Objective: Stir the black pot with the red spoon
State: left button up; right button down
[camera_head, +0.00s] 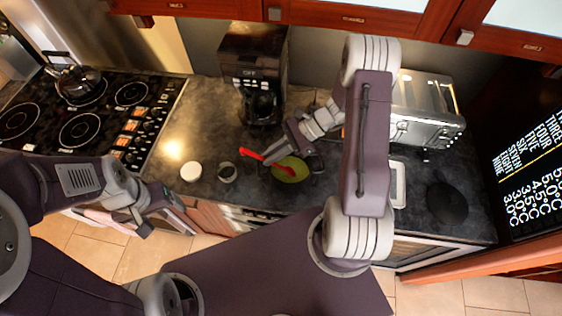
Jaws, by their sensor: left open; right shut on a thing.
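The black pot (276,183) stands on the dark counter, its dark rim hard to tell from the counter. Yellow-green contents (291,172) fill it. The red spoon (251,154) slants over the pot's left side, its lower end over or in the contents; how deep I cannot tell. My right gripper (271,155) is shut on the red spoon just above the pot's upper left edge. My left gripper (157,214) is open and empty in front of the counter, to the lower left and well apart from the pot.
A coffee maker (254,62) stands behind the pot. A white round item (191,172) and a small cup (227,172) are to its left. A stove (85,118) with a kettle (75,82) is further left.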

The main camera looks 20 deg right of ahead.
aim_at(245, 149)
jog(key=a+r+p, duration=0.1)
jog(key=r, duration=0.1)
jog(key=a+r+p, duration=0.1)
jog(key=r+p, duration=0.1)
jog(key=a+r+p, duration=0.1)
jog(key=r, duration=0.1)
jog(key=shift+a, duration=0.35)
jog(key=shift+a+r+p, duration=0.5)
jog(key=shift+r+p, duration=0.1)
jog(key=shift+r, duration=0.1)
jog(key=shift+a+r+p, duration=0.5)
jog(key=shift+r+p, duration=0.1)
jog(key=shift+r, duration=0.05)
notch_tip(245, 149, up, 5)
jog(key=p, duration=0.4)
jog(key=shift+r, duration=0.15)
jog(key=shift+d, duration=0.1)
